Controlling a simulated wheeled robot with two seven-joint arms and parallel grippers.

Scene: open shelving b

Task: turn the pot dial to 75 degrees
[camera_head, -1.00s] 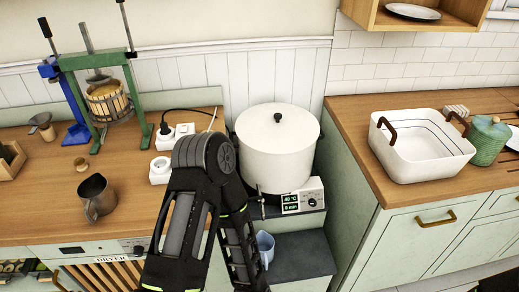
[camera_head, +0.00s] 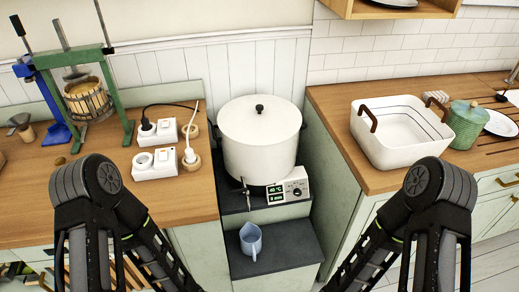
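The white pot (camera_head: 258,145) stands upright with its lid on, on a dark step between the two counters. Its control box at the front right has a green-lit display (camera_head: 276,194), which seems to read 40 °C on top; the lower line is too small to be sure. The pot dial (camera_head: 297,192) is a small dark knob right of the display; its exact angle is too small to tell. Both my arms rise from the bottom edge, with forearms running down out of the frame. Neither gripper shows, and nothing of mine touches the dial.
A blue jug (camera_head: 250,240) stands on the lower dark step below the spigot. White sockets (camera_head: 156,163) with cables and a green press (camera_head: 84,95) are on the left counter. A white basket (camera_head: 402,135) and green jar (camera_head: 467,125) are on the right counter. Space before the dial is clear.

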